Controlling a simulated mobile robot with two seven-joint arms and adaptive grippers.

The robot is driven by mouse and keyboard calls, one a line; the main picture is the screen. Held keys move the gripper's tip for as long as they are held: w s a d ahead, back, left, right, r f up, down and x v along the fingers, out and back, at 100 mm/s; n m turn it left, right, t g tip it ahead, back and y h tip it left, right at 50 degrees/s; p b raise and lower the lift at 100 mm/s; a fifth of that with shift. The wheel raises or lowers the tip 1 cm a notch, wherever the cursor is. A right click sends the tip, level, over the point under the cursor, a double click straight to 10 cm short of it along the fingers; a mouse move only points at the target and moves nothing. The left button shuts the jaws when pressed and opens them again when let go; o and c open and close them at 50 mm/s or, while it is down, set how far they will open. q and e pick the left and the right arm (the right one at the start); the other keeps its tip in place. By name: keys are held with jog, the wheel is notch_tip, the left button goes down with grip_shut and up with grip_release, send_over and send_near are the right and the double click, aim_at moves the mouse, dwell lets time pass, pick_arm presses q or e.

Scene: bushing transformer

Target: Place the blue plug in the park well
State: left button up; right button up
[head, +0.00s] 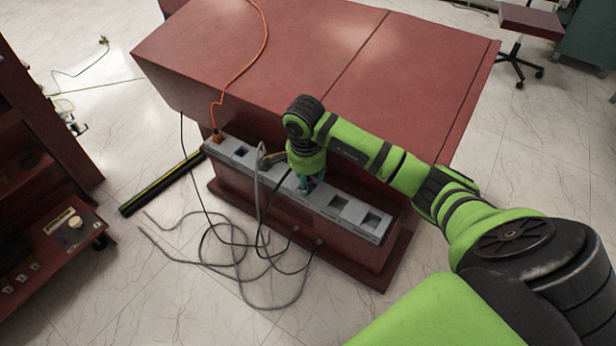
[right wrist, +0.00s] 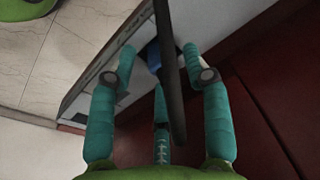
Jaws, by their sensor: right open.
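My right gripper (head: 306,184) points down over the middle of the grey panel (head: 327,212) on the front of the red cabinet. In the right wrist view its teal fingers (right wrist: 160,72) are spread apart. Between them, close to the panel, a small blue part shows, likely the blue plug (right wrist: 153,60). A thick dark cable crosses in front and hides much of it. I cannot tell if the fingers touch it. Two square wells, one inner (head: 338,202) and one at the right end (head: 371,221), look empty. Their labels are too small to read. My left gripper is out of view.
An orange plug (head: 217,138) with an orange cable sits at the panel's left end, beside another square well (head: 241,152). Loose grey and black cables (head: 245,255) hang and lie on the floor in front. A red cart (head: 70,235) stands at the left.

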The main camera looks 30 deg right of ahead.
jog(key=shift+r, duration=0.65)
notch_tip(320, 180, up, 11)
jog(key=s+a+b, duration=0.1)
jog(key=shift+a, duration=0.15)
